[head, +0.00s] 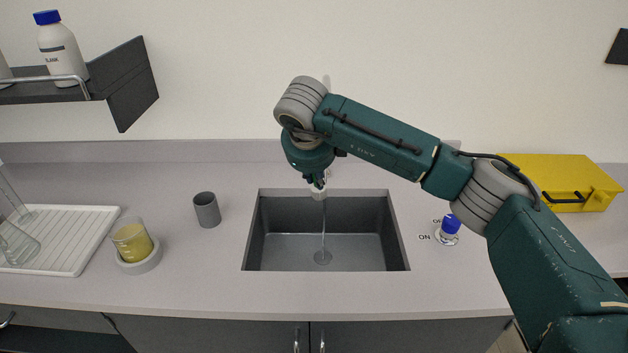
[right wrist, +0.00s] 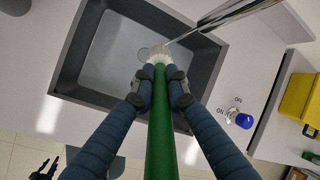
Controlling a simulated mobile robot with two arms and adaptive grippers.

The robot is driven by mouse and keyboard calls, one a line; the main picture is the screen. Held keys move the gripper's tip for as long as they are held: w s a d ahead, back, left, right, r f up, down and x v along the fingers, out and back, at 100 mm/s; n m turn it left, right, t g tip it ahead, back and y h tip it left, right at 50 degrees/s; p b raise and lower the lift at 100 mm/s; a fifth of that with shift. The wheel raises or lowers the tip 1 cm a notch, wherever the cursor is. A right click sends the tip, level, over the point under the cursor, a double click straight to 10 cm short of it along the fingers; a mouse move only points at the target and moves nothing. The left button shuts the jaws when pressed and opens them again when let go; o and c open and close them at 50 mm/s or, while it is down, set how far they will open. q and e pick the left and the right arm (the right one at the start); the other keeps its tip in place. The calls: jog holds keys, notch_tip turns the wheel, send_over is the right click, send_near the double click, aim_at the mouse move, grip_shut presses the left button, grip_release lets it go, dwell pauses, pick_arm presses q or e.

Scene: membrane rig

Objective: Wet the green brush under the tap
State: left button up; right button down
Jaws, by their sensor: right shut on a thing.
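My right gripper (right wrist: 160,84) is shut on the green brush (right wrist: 161,125). Its green handle lies between the two dark blue fingers, with white bristles (right wrist: 158,59) beyond the fingertips, over the sink (right wrist: 78,88). In the head view my right arm reaches over the sink (head: 275,235) and hides the handle and most of the tap. A thin water stream (head: 323,228) falls into the basin. The bristles are close to the stream in the wrist view; I cannot tell whether they touch it.
A blue-topped knob (head: 450,225) with ON and OFF marks stands right of the sink. A yellow box (head: 570,175) is farther right. A grey cup (head: 207,210), a glass with yellow contents (head: 131,238) and a white drying rack (head: 75,238) stand left.

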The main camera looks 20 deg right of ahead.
jog(key=shift+w+d+f+b, duration=0.2)
jog(key=shift+w+d+b, duration=0.1)
jog(key=shift+w, duration=0.15)
jog(key=shift+w+d+f+b, duration=0.1)
jog(key=shift+w+d+b, duration=0.2)
jog(key=shift+w, duration=0.4)
jog(key=shift+w+d+f+b, duration=0.1)
jog(key=shift+w+d, duration=0.25)
jog(key=shift+w, duration=0.35)
jog(key=shift+s, duration=0.1)
jog(key=s+a, duration=0.1)
jog(key=s, duration=0.1)
jog(key=s+a+b, duration=0.1)
jog(key=s, duration=0.1)
jog(key=s+a+b, duration=0.1)
jog(key=s, duration=0.2)
jog(key=shift+a, duration=0.25)
dwell(0.6)
jog(key=s+a+r, duration=0.2)
jog(key=s+r, duration=0.2)
jog(key=shift+s+a, duration=0.15)
jog(key=shift+s, duration=0.1)
dwell(0.6)
